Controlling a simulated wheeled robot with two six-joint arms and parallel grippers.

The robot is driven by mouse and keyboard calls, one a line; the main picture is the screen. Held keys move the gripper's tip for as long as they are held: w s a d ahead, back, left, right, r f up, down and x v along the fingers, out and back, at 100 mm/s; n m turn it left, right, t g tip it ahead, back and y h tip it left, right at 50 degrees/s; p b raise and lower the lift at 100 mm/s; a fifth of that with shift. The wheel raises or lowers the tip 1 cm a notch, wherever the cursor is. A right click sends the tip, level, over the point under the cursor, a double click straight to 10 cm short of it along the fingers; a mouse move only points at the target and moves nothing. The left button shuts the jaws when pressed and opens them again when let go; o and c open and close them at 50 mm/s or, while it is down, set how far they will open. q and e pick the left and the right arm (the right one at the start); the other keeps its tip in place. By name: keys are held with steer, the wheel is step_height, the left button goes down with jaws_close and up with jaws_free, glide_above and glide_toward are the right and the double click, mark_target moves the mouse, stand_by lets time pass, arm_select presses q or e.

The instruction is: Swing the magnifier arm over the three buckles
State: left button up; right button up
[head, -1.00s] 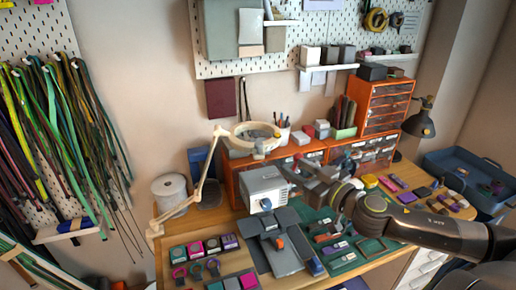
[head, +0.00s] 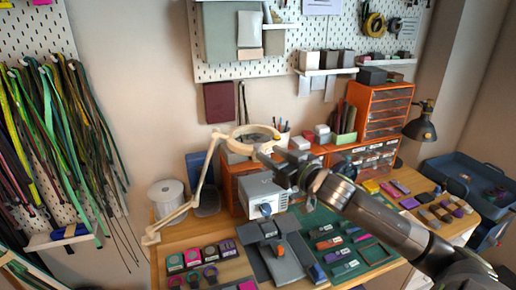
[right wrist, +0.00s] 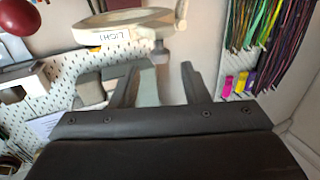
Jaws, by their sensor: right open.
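The cream magnifier arm (head: 200,178) rises from the left edge of the table to its ring head (head: 250,137), which hangs over the orange drawers at the back. My right gripper (head: 268,156) is just below and right of the ring in the head view. In the right wrist view the ring head (right wrist: 118,26) with a "LIGHT" label lies beyond my open, empty fingers (right wrist: 160,82). Whether they touch it cannot be told. Small pieces lie on the green mat (head: 377,252); I cannot tell which are the three buckles. My left gripper is not in view.
A grey box-shaped device (head: 262,193) stands below the ring, behind a grey fixture (head: 285,262). Orange drawer units (head: 377,110) line the back. A white spool (head: 166,198) stands at left. Cords (head: 60,140) hang on the left pegboard. A black lamp (head: 421,125) stands at right.

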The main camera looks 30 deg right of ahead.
mark_target(261, 149)
steer(key=shift+w+a+p, duration=0.2)
steer(key=shift+w, duration=1.3)
steer(key=shift+w+a+p, duration=0.15)
steer(key=shift+w+p, duration=0.05)
steer(key=shift+w, duration=1.3)
jaws_close()
